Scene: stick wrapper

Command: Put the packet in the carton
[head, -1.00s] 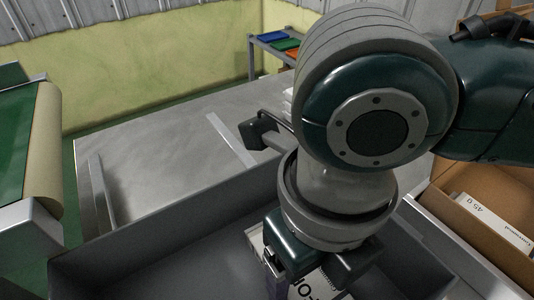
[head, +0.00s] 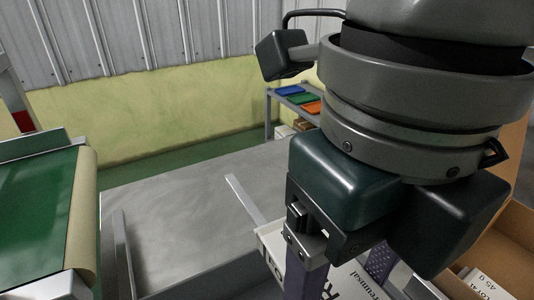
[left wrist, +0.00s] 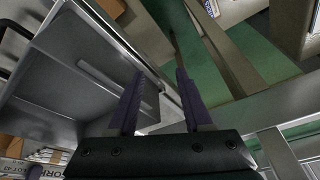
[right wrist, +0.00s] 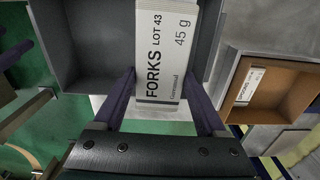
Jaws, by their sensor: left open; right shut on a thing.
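My right gripper (head: 345,270) is shut on a white packet (head: 345,285), held above the grey bin. In the right wrist view the packet (right wrist: 167,45), printed "FORKS LOT 43 45 g", sits between the purple fingers (right wrist: 160,85). The open brown carton (head: 513,222) stands to the right of the gripper, partly hidden by my arm. A white packet (head: 487,284) marked "45 g" lies inside it. The carton also shows in the right wrist view (right wrist: 298,95). My left gripper (left wrist: 160,100) is open and empty; it is outside the head view.
The grey bin (head: 200,284) lies below, with its wall between the packet and the metal table (head: 180,200). A green conveyor (head: 40,215) is at the left. A shelf with coloured trays (head: 290,91) stands at the back. The table's middle is mostly clear.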

